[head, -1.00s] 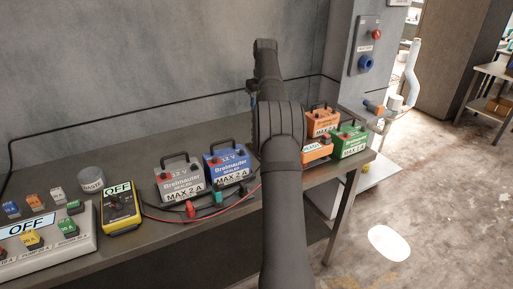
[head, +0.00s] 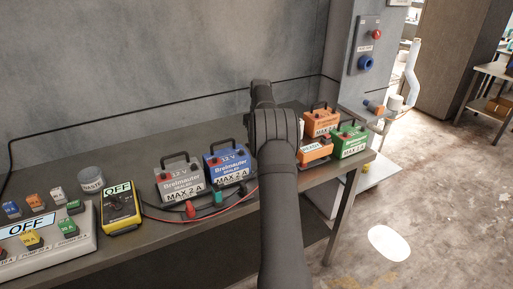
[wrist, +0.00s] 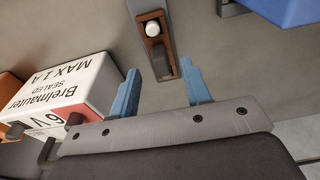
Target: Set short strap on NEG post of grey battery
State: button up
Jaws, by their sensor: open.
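My gripper (wrist: 158,95) shows in the wrist view with two blue fingers, open and empty. In the head view its fingers are hidden behind my arm. Just beyond the fingers is a narrow dark piece with a brown inset (wrist: 157,52) and a white round knob; I cannot tell if this is the short strap. A pale-faced 6 V battery (wrist: 75,75) marked MAX 1 A is left of the fingers, with a red patch near its lower edge. In the head view a grey 12 V battery (head: 179,180) marked MAX 2 A stands upright, left of my arm. Its NEG post is not clear.
A blue battery (head: 227,165) stands beside the grey one. Orange (head: 322,121) and green (head: 350,143) batteries stand right of my arm. Red and black leads run in front, from a yellow meter (head: 121,208).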

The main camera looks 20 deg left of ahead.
jog(key=f, duration=0.3)
jog(key=shift+w+a, duration=0.1)
jog(key=shift+a, duration=0.15)
grip_shut()
jog(key=shift+r, duration=0.45)
jog(key=r, duration=0.3)
jog(key=shift+d+r, duration=0.3)
jog(key=shift+r, duration=0.1)
jog(key=s+d+r, duration=0.2)
jog(key=d+r, duration=0.8)
jog(key=d, duration=0.1)
jog(key=shift+r, duration=0.2)
jog(key=shift+s+a, duration=0.1)
